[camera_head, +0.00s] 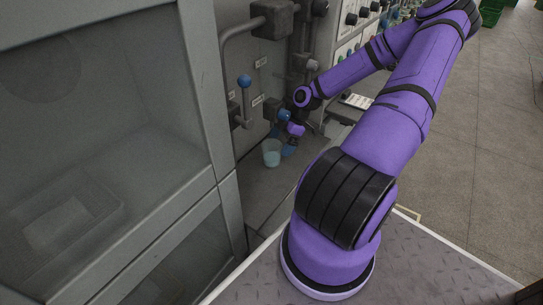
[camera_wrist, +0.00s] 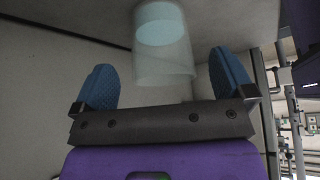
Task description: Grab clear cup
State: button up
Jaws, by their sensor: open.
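The clear cup (camera_head: 271,153) is a small see-through cup with a pale blue tint, standing on a grey ledge in the head view. In the wrist view the cup (camera_wrist: 163,45) is at the top middle, ahead of and between the two fingers. My gripper (camera_wrist: 165,82) is open, with one blue finger on each side and nothing gripped. In the head view my gripper (camera_head: 287,133) is small and just to the right of the cup. I cannot tell whether a finger touches the cup.
The grey ledge (camera_head: 258,190) runs along a panel with pipes, a blue-knobbed valve (camera_head: 244,81) and labels. A large cabinet with a glass front (camera_head: 90,120) stands close on the left. Knobs and a control panel (camera_head: 355,25) are behind. Open floor (camera_head: 490,130) lies to the right.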

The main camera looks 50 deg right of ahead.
aim_at(274, 148)
jog(key=shift+w+a+f, duration=0.3)
jog(key=shift+a+f, duration=0.35)
jog(key=shift+f, duration=0.05)
jog(key=shift+w+a+f, duration=0.3)
jog(key=shift+a+f, duration=0.3)
jog(key=shift+f, duration=0.05)
jog(key=c, duration=1)
jog(key=shift+o, duration=0.2)
jog(key=shift+r, duration=0.1)
